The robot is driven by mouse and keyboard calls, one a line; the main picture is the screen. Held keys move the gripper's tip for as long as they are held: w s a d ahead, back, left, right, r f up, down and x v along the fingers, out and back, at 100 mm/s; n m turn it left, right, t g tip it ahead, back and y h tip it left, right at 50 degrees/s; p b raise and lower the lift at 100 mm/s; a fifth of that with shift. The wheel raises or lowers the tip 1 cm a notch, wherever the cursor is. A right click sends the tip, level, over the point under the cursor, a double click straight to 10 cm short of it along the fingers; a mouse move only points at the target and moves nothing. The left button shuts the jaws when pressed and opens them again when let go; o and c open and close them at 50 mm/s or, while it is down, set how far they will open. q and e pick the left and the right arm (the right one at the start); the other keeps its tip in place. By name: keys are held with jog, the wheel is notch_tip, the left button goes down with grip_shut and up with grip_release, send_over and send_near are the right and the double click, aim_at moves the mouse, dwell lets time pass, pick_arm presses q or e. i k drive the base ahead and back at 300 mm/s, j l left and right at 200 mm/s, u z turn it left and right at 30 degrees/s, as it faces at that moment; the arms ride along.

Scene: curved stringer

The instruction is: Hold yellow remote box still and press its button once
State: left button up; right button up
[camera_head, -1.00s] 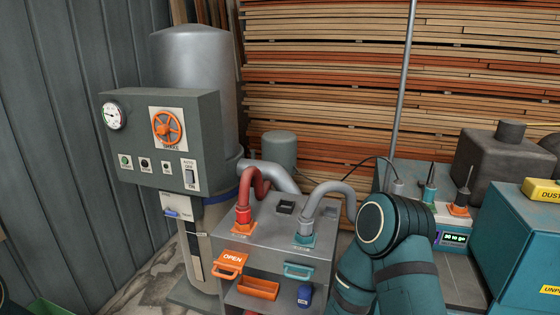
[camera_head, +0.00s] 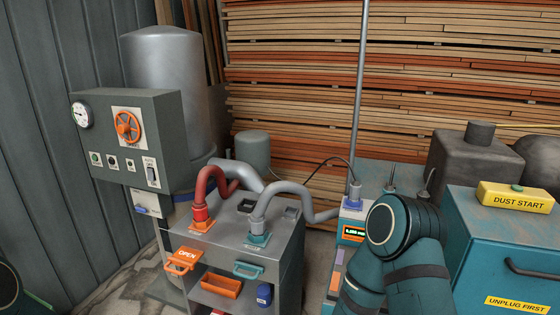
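The yellow remote box (camera_head: 516,198), marked "DUST START", rests on top of the teal cabinet (camera_head: 500,238) at the right. No gripper touches the box in this view. My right arm shows only as a thick dark teal link and joint in front, left of the cabinet; its gripper is out of view. A dark rounded part at the lower left edge seems to be my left arm; its gripper is also out of view.
A grey station (camera_head: 275,262) with red and grey hoses stands at centre. A control panel (camera_head: 165,115) and tank are at the left. A dark grey machine (camera_head: 470,160) stands behind the cabinet. The cabinet top beside the box looks clear.

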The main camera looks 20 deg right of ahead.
aim_at(516, 187)
jog(key=k+l, duration=0.1)
jog(key=l, duration=0.4)
jog(key=k+l, duration=0.1)
jog(key=l, duration=0.35)
jog(key=k+l, duration=0.1)
jog(key=l, duration=0.4)
jog(key=k+l, duration=0.1)
jog(key=l, duration=0.4)
